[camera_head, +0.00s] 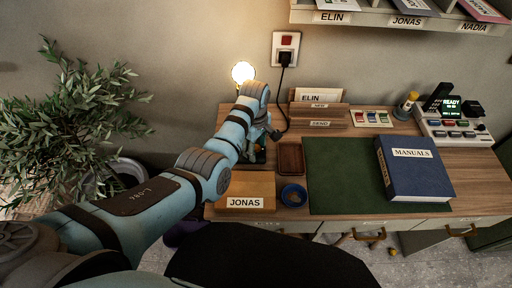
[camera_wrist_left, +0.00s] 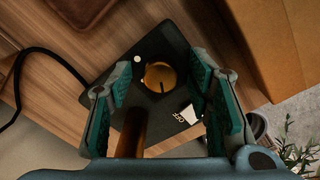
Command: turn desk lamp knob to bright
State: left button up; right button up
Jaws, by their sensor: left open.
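The desk lamp's bulb (camera_head: 243,72) glows above the left end of the desk. Its dark base (camera_head: 259,157) is mostly hidden behind my left gripper (camera_head: 264,135) in the head view. In the left wrist view, the brass knob (camera_wrist_left: 160,77) sits on the black lamp base (camera_wrist_left: 178,50), its dark pointer mark toward the bottom of the picture. An OFF label (camera_wrist_left: 186,117) is below and right of the knob, with white dots nearby. The brass lamp post (camera_wrist_left: 131,130) rises close by. My left gripper (camera_wrist_left: 160,92) is open, fingers on either side of the knob, apparently not touching it.
A wooden box marked JONAS (camera_head: 247,190), a brown tray (camera_head: 291,158) and a blue ring-shaped item (camera_head: 293,195) crowd the lamp. A blue MANUALS binder (camera_head: 413,168) lies on the green mat (camera_head: 340,180). A black cord (camera_head: 285,100) runs to the wall socket. A plant (camera_head: 75,120) stands left.

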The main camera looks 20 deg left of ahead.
pick_arm(q)
grip_shut()
jog(key=shift+r, duration=0.1)
